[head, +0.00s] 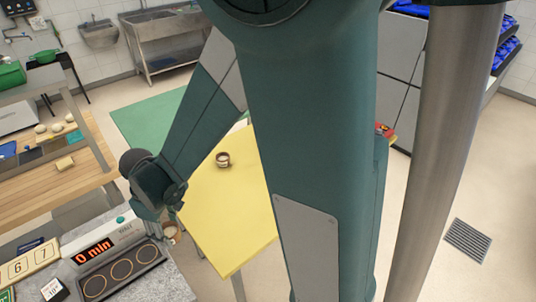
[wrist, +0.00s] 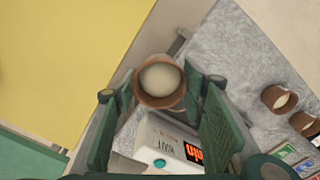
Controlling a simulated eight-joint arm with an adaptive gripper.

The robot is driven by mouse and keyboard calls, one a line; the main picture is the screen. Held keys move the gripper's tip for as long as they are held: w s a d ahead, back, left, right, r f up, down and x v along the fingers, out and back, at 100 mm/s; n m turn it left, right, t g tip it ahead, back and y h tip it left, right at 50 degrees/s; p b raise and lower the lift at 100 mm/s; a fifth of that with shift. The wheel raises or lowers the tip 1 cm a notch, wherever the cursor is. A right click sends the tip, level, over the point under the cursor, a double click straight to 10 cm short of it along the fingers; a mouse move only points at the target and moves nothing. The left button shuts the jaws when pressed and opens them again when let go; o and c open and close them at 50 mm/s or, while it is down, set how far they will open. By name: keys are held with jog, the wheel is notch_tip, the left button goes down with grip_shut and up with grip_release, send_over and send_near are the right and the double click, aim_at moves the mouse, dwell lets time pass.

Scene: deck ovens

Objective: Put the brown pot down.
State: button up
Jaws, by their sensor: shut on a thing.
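My gripper (wrist: 161,96) is shut on the brown pot (wrist: 160,99), a small round pot with pale contents, in the wrist view. One finger is on each side of it. In the head view the brown pot (head: 171,232) shows partly below my gripper (head: 165,212), beside the scale and near the yellow table's left edge. Whether it touches anything below is not clear.
Two similar brown pots (wrist: 279,98) (wrist: 305,123) stand on that counter. The yellow table (head: 235,225) has a small cup (head: 223,160) and otherwise much bare room.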

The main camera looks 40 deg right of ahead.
jog(key=d+m, duration=0.8)
jog(key=d, duration=1.3)
jog(key=shift+w, duration=0.3)
jog(key=shift+f+b, duration=0.65)
jog(key=shift+f, duration=2.2)
jog(key=shift+f+b, duration=0.35)
jog(key=shift+f, duration=1.75)
jog(key=shift+f, duration=0.1)
jog(key=o, duration=0.9)
jog(key=shift+o, duration=0.4)
